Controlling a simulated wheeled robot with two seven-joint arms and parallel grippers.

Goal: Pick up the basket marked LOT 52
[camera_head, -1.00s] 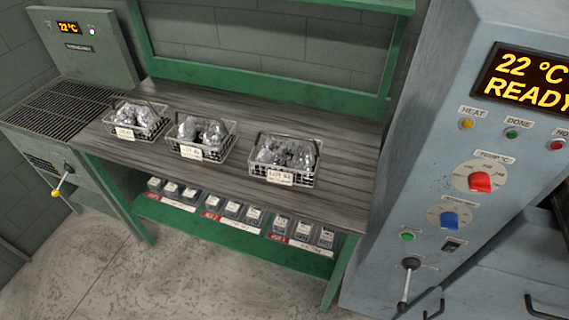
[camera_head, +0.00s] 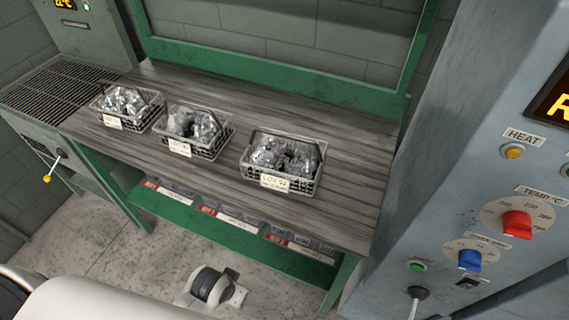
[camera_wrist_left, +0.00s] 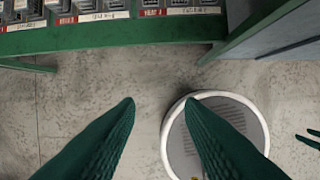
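Three wire baskets of clear and grey parts stand in a row on the dark wooden bench top (camera_head: 225,102). The tags on the middle basket (camera_head: 212,153) and the left basket (camera_head: 150,118) are too small to read surely. My left gripper (camera_wrist_left: 158,104) is open and empty in the left wrist view, above the floor in front of the bench. Two small green fingertips at that view's right edge look like my right gripper (camera_wrist_left: 308,137), apart and empty.
A green lower shelf (camera_head: 175,212) holds small boxes with red and white labels. A green frame (camera_head: 270,75) rises behind the bench. A grey machine with knobs (camera_head: 450,150) stands close on the right, and a grated unit (camera_head: 55,90) on the left.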

